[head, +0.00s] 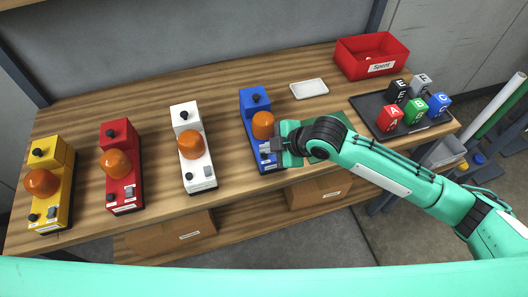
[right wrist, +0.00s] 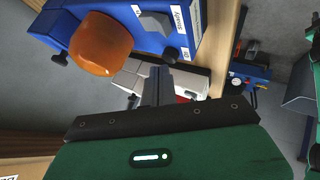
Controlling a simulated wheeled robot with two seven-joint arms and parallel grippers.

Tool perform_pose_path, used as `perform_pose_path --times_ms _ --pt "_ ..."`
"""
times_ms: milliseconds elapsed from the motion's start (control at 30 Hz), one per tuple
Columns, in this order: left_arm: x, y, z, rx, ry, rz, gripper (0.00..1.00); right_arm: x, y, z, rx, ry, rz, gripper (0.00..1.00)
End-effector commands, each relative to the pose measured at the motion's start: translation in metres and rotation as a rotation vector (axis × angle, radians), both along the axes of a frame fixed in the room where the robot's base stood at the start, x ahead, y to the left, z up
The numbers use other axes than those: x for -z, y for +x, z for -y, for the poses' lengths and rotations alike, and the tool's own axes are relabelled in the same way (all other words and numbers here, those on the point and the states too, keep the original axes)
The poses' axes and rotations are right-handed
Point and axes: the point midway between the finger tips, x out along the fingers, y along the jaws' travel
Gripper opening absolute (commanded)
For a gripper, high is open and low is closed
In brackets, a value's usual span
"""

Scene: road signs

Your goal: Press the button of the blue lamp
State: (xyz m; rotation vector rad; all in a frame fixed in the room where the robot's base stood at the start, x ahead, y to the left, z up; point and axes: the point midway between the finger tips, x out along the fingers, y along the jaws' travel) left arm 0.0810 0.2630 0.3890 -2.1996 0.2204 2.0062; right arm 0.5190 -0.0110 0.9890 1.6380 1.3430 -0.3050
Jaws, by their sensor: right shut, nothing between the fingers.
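The blue lamp (head: 248,107) stands on the wooden table, with an orange dome (head: 263,124) and a black knob (head: 256,98) on top. My right gripper (head: 266,147) is shut and empty at the lamp's front end, hiding part of its lower front panel. In the right wrist view the blue lamp (right wrist: 65,22) fills the upper left, with its orange dome (right wrist: 100,44). A small black button (right wrist: 170,54) and a grey switch (right wrist: 154,22) sit on its panel. The shut fingertips (right wrist: 160,70) are close to the black button; I cannot tell if they touch. My left gripper is out of view.
A white lamp (head: 185,115), a red lamp (head: 117,132) and a yellow lamp (head: 62,153) stand in a row to the left. A white dish (head: 309,88), a red bin (head: 346,62) and a dark tray (head: 365,103) with lettered cubes lie to the right.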

Motion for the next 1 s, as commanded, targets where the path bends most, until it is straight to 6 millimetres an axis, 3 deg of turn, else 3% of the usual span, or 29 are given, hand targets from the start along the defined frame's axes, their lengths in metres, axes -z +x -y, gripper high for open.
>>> perform_pose_path --times_ms 733,1000 --pt "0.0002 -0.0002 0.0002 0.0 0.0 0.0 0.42 0.0082 0.0 0.0004 0.001 -0.001 0.0 0.0" --pt "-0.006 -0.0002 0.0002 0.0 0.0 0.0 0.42 0.0027 0.0001 0.0006 0.001 -0.002 0.0 0.0"
